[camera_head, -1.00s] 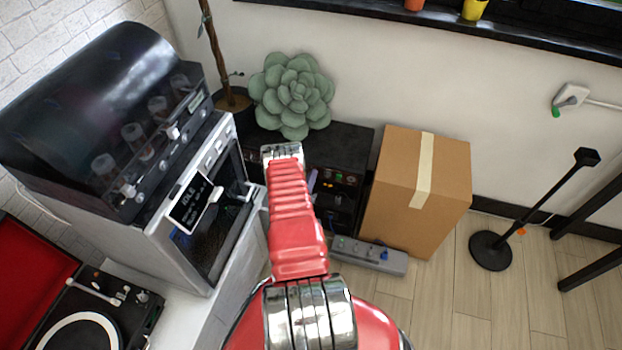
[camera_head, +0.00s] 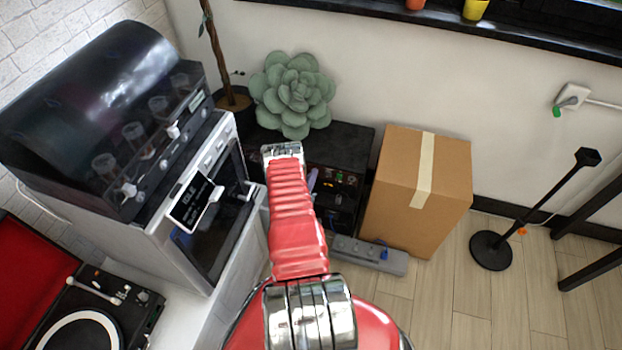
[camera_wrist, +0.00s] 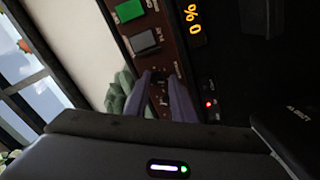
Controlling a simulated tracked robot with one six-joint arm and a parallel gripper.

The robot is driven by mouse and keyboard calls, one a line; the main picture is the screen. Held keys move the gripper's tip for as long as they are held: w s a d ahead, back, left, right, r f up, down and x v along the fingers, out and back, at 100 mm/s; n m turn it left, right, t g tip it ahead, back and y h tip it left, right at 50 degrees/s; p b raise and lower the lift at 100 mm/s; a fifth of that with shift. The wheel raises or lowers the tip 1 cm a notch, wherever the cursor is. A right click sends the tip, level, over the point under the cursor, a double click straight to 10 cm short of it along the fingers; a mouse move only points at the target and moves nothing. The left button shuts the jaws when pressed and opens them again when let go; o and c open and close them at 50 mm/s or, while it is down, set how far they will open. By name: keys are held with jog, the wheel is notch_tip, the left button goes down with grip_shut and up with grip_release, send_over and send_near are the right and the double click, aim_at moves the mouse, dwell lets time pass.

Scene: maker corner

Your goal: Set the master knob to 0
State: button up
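In the wrist view the dark brown front panel (camera_wrist: 124,28) of a device fills the upper middle. An orange display (camera_wrist: 194,24) on it reads "0 %". The two fingers of my gripper (camera_wrist: 161,88) reach to the panel just below a grey button marked PLAY. They stand apart, with a narrow dark strip of panel between them. Small dark detail in that strip may be the master knob; it is too dark to make out, and I see no clear contact. In the head view my red arm reaches to the dark device (camera_head: 338,150), hiding part of its front.
A cardboard box (camera_head: 400,195) stands right of the device, with a grey power strip (camera_head: 368,257) on the floor before it. A succulent (camera_head: 294,95) is above the device. A white machine (camera_head: 150,245) stands left.

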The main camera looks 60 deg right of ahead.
jog(key=s+a, duration=0.2)
jog(key=a, duration=1.1)
jog(key=shift+a, duration=0.35)
jog(key=shift+s, duration=0.15)
